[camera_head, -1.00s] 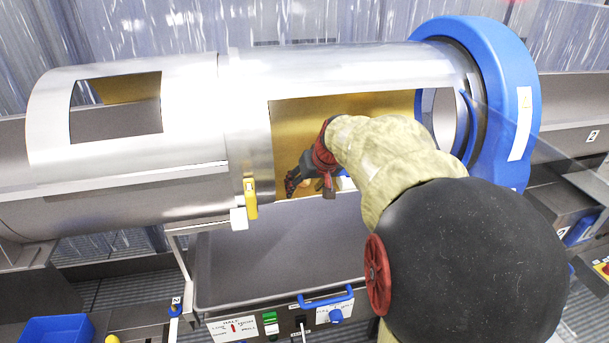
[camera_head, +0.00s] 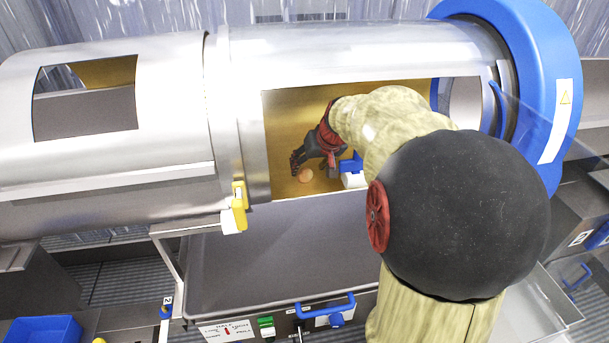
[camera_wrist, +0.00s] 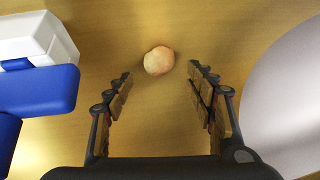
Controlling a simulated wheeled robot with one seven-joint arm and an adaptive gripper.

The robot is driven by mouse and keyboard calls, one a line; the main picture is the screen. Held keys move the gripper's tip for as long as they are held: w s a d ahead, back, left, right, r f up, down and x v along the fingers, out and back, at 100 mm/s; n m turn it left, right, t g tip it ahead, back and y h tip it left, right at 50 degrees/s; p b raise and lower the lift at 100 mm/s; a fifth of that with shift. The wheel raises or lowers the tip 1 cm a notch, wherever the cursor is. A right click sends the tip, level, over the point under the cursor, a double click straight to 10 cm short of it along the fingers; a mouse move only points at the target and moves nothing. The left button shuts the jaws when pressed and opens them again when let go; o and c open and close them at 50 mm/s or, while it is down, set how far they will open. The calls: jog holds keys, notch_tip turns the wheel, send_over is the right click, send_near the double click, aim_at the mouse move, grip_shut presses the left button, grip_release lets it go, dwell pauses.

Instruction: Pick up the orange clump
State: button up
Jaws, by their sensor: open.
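The orange clump (camera_wrist: 158,61) is a small, pale orange, rounded lump on the yellow inner wall of the drum. In the wrist view it lies just beyond my fingertips, roughly centred between them and apart from both. In the head view the clump (camera_head: 305,175) shows just below my gripper (camera_head: 312,168), inside the drum opening. My gripper is open and empty, with its two fingers (camera_wrist: 160,76) spread on either side in the wrist view.
A blue and white fitting (camera_wrist: 40,85) stands left of my gripper in the wrist view; it also shows in the head view (camera_head: 352,170). A pale curved surface (camera_wrist: 290,95) is at right. The steel drum (camera_head: 350,55) surrounds the opening, with a grey tray (camera_head: 270,265) below.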

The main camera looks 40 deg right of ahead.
aim_at(306, 171)
jog(key=b+x, duration=0.1)
jog(key=x, duration=0.3)
jog(key=shift+s+f, duration=0.1)
jog(key=shift+f, duration=0.15)
jog(key=shift+a+r, duration=0.1)
jog(key=shift+c, duration=1.1)
jog(key=c, duration=0.9)
